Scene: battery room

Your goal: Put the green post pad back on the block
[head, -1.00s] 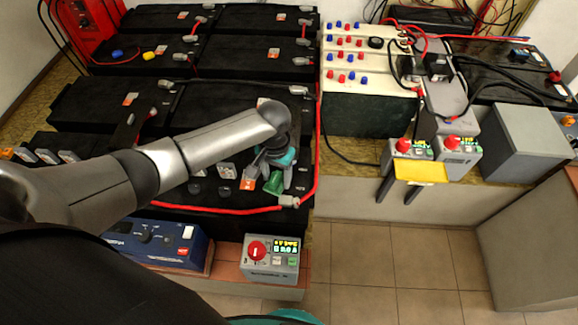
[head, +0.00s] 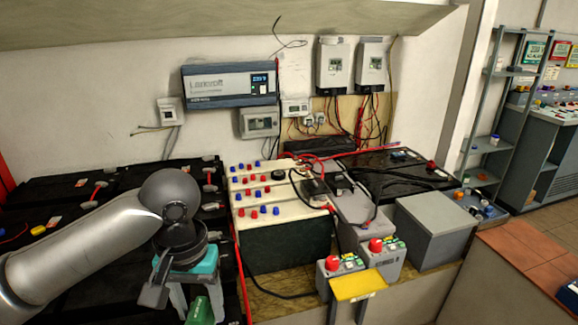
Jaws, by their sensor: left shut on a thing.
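My left gripper (head: 186,308) points down at the lower left of the head view, over the black batteries (head: 70,262). It is shut on the green post pad (head: 200,312), which shows between its fingers near the bottom edge. The lower part of the pad and the fingertips are cut off by the frame. A cream-topped block (head: 290,222) with red and blue posts stands to the right of my gripper, apart from it. I cannot tell which block the task means. My right gripper is not in view.
Two grey boxes with red knobs (head: 375,246) and a yellow plate (head: 357,285) stand in front at the right. A grey box (head: 434,229) sits beyond them. Red and black cables run across the batteries. An inverter (head: 229,84) hangs on the wall.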

